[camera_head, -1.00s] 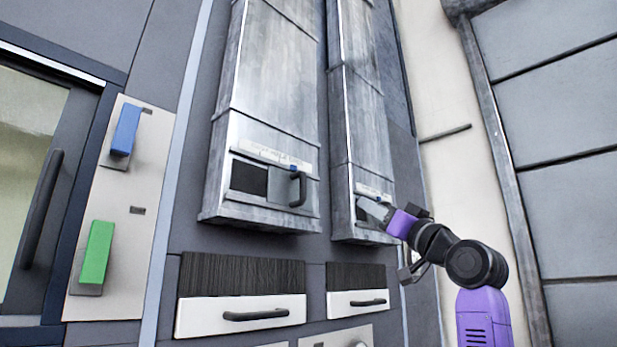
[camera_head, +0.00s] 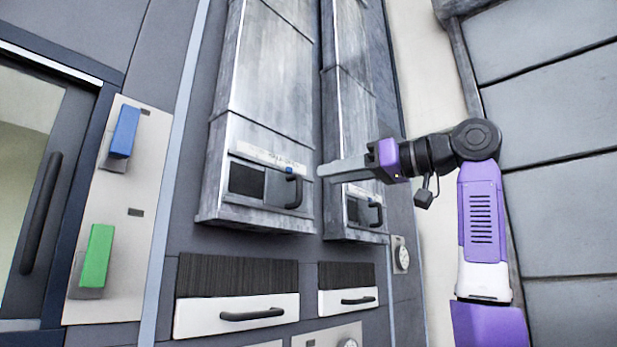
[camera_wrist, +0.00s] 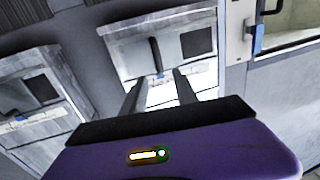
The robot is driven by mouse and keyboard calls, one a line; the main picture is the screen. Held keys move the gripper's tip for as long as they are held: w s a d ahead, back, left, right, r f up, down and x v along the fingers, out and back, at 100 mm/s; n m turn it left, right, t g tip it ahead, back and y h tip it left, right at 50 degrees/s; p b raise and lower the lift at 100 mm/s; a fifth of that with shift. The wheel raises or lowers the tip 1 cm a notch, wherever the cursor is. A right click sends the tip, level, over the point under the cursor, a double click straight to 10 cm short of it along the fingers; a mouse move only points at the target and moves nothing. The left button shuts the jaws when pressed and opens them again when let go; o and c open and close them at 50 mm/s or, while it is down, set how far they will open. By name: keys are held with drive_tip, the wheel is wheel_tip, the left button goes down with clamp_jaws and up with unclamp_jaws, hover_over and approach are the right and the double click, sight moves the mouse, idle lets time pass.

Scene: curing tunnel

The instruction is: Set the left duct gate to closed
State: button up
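The left duct (camera_head: 262,85) carries a gate (camera_head: 277,188), a grey sliding plate with a black upright handle (camera_head: 294,190). The plate sits at the right of its frame, and a dark opening (camera_head: 246,179) shows to its left. A small blue marker sits above the plate, under a label strip (camera_head: 270,156) too small to read. In the wrist view, which looks upside down, the handle (camera_wrist: 155,55) lies just beyond the fingertips and the dark opening (camera_wrist: 196,42) is to its right. My gripper (camera_head: 324,171) is open and empty, right of the handle; its fingers (camera_wrist: 157,88) are apart and do not hold it.
The right duct's gate (camera_head: 363,208) with its own handle lies below my gripper. Drawers with black handles (camera_head: 252,314) are beneath the ducts. A panel with blue (camera_head: 125,130) and green (camera_head: 97,255) levers and a door handle (camera_head: 40,213) stand at the left.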

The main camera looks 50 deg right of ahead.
sight(294, 190)
drive_tip(key=p+x, duration=0.2)
drive_tip(key=x, duration=0.4)
drive_tip(key=shift+w, duration=0.25)
clamp_jaws()
idle(1.2)
